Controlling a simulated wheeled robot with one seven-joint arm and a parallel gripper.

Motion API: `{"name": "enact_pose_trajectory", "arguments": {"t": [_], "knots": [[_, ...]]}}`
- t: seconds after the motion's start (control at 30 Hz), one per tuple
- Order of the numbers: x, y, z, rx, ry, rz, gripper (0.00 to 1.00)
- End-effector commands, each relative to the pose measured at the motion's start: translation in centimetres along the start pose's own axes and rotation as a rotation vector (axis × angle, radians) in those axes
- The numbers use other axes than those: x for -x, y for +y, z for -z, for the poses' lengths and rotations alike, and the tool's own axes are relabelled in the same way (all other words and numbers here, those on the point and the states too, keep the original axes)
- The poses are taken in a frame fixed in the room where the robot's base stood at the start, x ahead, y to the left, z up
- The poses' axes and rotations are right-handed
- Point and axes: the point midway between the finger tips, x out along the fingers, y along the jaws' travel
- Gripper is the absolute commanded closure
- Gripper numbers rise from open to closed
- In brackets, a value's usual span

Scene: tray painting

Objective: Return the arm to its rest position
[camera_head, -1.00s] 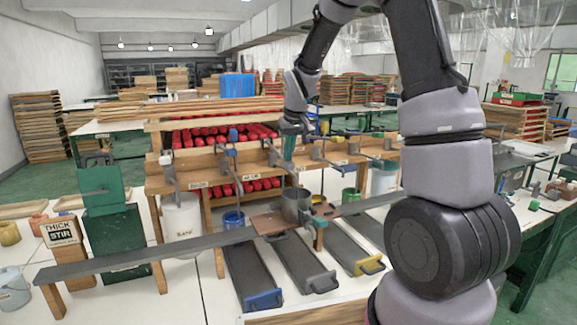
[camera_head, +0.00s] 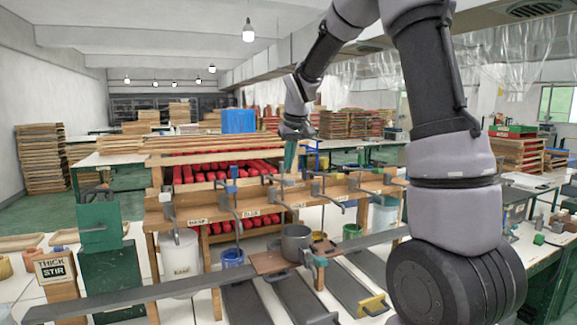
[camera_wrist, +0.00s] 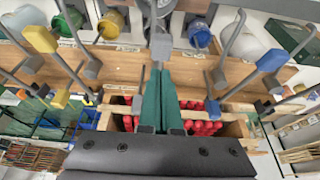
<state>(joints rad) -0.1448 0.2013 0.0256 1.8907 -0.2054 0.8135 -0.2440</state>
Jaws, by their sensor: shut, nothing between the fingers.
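My gripper (camera_head: 290,163) is in the middle of the head view, pointing down above the wooden rack (camera_head: 350,187). Its green fingers are together and hold nothing. In the wrist view the shut fingers (camera_wrist: 161,85) lie in front of the rack's hooks and red rollers. My arm bends high, its upper links running out of the top of the head view. The gripper appears clear of the rack, but its exact gap to the hooks is hard to tell.
Levers and hooks stick out along the rack. Below are a grey pot (camera_head: 296,243), a white bucket (camera_head: 180,254), a blue pot (camera_head: 232,258) and a long grey bar (camera_head: 130,297). Open air lies above the rack.

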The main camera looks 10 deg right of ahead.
Motion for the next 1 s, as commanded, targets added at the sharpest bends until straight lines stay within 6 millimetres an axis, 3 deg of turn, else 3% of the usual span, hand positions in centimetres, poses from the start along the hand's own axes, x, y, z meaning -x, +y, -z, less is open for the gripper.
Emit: {"name": "enact_pose_trajectory", "arguments": {"t": [0.43, 0.53, 0.67, 0.77, 1.0], "knots": [[0.0, 0.0, 0.0, 0.000, 0.000, 0.000, 1.00], [0.7, 0.1, -0.4, -0.011, 0.006, 0.001, 1.00], [4.1, 0.6, -2.3, -0.066, 0.034, 0.006, 1.00], [7.7, 1.0, -5.0, -0.136, 0.068, 0.016, 1.00], [14.8, 1.2, -13.3, -0.319, 0.152, 0.053, 1.00]]}}
